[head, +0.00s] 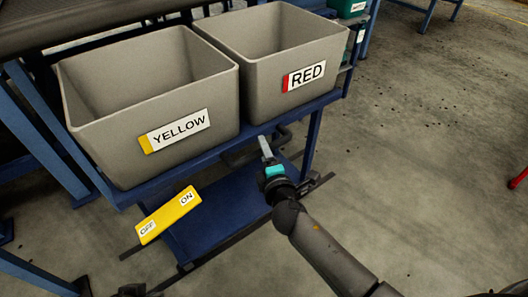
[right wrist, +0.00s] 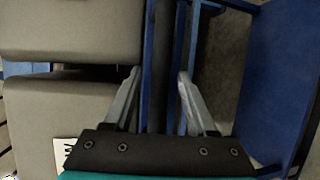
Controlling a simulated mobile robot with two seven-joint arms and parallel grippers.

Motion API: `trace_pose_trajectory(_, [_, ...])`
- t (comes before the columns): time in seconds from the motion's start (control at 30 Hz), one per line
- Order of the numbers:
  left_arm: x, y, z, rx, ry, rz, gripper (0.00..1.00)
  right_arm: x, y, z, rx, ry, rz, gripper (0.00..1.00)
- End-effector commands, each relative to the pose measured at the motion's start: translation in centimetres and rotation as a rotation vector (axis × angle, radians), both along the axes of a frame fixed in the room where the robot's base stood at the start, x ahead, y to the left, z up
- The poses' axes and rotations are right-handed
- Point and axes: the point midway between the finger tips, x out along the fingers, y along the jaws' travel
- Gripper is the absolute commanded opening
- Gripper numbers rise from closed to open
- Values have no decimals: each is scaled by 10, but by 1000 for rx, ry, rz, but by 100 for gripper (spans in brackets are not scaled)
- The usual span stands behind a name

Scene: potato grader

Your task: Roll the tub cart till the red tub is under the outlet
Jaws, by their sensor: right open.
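The blue tub cart (head: 215,158) carries two grey open tubs side by side. The tub labelled YELLOW (head: 100,150) is on the left and the red tub (head: 262,90), labelled RED, is on the right; both look empty. My right gripper (head: 265,147) is at the cart's front, below the red tub, beside a dark bar. In the right wrist view its open fingers (right wrist: 160,78) stand on either side of the dark bar (right wrist: 162,40), with gaps showing. I cannot make out the outlet. My left gripper is not in view.
A yellow ON/OFF plate (head: 168,214) sits low at the cart's front left. Dark rails (head: 262,222) run along the floor under the cart. A dark belt-like surface (head: 60,22) lies behind at upper left. The concrete floor (head: 425,150) to the right is mostly open.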

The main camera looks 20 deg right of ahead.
Motion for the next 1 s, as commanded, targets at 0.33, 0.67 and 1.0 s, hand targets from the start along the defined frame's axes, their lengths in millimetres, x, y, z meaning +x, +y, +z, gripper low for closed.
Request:
trace_pose_trajectory(0.33, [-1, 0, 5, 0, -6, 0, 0, 8, 0, -1, 0, 0, 0, 57])
trace_pose_trajectory(0.67, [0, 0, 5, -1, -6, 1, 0, 7, 0, -1, 0, 0, 0, 30])
trace_pose_trajectory(1.0, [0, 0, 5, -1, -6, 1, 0, 7, 0, -1, 0, 0, 0, 0])
